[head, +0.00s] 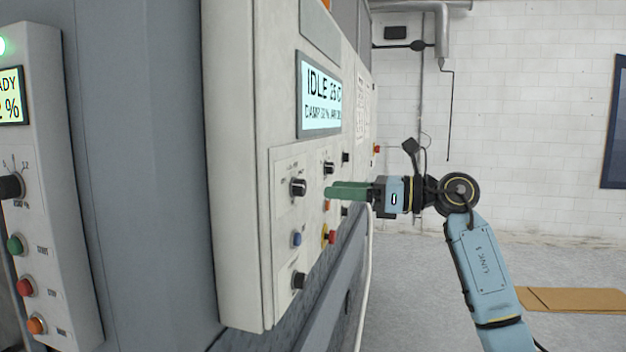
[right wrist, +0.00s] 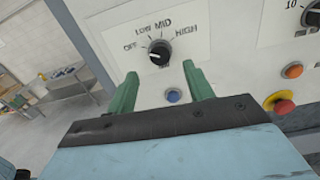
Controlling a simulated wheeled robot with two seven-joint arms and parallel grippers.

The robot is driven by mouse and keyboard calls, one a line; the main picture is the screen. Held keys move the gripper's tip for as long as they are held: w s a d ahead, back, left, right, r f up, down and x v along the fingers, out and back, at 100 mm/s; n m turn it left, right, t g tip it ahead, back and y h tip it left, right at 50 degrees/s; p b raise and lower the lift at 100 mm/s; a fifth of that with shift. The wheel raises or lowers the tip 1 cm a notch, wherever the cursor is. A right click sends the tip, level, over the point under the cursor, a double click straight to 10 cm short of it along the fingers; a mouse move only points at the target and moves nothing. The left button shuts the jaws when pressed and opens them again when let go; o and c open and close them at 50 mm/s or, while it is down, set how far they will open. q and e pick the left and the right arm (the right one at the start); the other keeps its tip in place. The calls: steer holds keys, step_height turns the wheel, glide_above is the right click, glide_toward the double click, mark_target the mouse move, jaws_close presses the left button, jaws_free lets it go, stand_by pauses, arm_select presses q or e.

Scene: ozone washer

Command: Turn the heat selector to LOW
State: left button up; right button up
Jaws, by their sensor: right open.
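The heat selector is a round black knob (head: 298,187) on the white control panel. In the right wrist view, the knob (right wrist: 159,52) has OFF, LOW, MID and HIGH printed around it. A pale mark shows on its left side, but I cannot tell exactly which label it points to. My right gripper (head: 328,191) has green fingers and reaches toward the panel from the right. In the right wrist view, the gripper (right wrist: 160,72) is open and empty, its fingertips apart with the knob just beyond and between them. The knob appears untouched. My left gripper is not in view.
A blue button (right wrist: 173,95) sits below the knob. An orange button (right wrist: 292,71), a red emergency stop (right wrist: 281,103) and another knob (right wrist: 312,14) are to its right. A display (head: 320,97) reads IDLE. A separate control box (head: 60,180) stands at left.

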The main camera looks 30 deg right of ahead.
mark_target(305, 188)
steer(key=p+x, duration=0.1)
steer(key=x, duration=0.5)
steer(key=shift+c, duration=0.4)
steer(key=c, duration=0.9)
steer(key=shift+m+p, duration=0.3)
steer(key=shift+p, duration=0.1)
steer(key=m+p, duration=0.2)
steer(key=m, duration=0.1)
steer(key=shift+m, duration=0.3)
steer(key=shift+m+p, duration=1.15)
steer(key=shift+m, duration=0.65)
